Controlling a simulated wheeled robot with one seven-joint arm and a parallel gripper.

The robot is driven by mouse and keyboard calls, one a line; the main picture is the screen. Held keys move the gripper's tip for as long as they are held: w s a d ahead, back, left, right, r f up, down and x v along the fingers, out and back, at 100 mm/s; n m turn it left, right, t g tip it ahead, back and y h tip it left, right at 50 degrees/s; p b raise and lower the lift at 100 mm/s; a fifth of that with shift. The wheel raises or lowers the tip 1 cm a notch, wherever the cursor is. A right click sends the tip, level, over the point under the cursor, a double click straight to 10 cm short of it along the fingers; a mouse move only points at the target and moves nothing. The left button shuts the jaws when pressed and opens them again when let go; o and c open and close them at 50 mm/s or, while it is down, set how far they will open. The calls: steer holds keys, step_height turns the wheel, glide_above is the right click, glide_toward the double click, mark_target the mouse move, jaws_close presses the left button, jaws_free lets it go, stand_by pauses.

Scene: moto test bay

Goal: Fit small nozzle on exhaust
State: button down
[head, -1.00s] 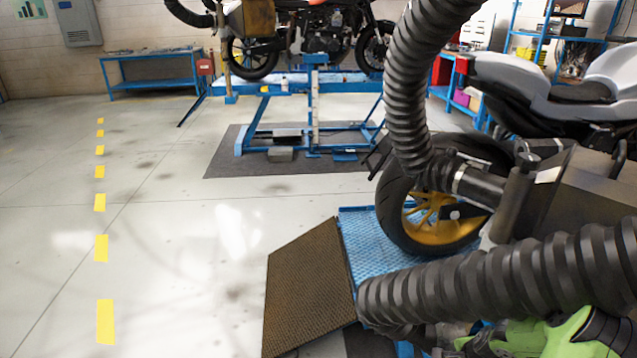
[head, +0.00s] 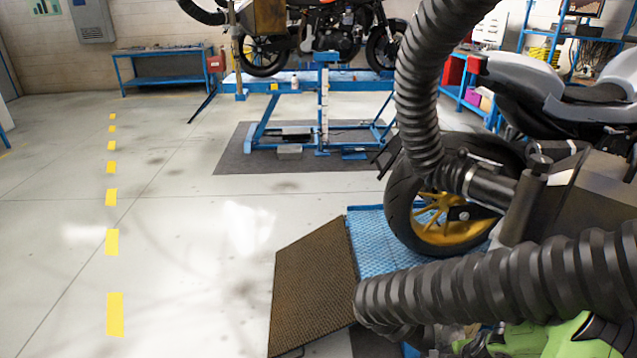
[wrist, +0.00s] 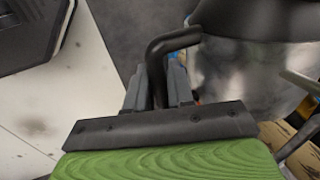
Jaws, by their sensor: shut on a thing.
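In the wrist view my gripper (wrist: 160,78) is shut on a black bent handle (wrist: 176,40). The handle runs to a large rounded body, dark on top and silvery below (wrist: 235,75), which looks like a nozzle; its opening is not visible. A second corrugated hose (head: 415,90) hangs down and ends in a dark metal nozzle (head: 487,185) beside the motorcycle's rear wheel (head: 415,205). That nozzle meets or overlaps a dark cylindrical part; I cannot tell whether it is fitted.
The grey motorcycle (head: 545,80) stands at right, its wheel on a blue platform (head: 372,240) with a brown ramp (head: 315,285). Another motorcycle stands on a blue lift (head: 325,100) behind. The floor at left is clear, with yellow dashes (head: 112,242).

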steer(key=shift+a+r, duration=0.1)
steer(key=shift+a, duration=0.9)
steer(key=s+r+p, duration=0.1)
steer(key=s+r, duration=0.2)
steer(key=s, duration=0.7)
steer(key=shift+p, duration=0.4)
stand_by(0.8)
steer(key=shift+d, duration=0.1)
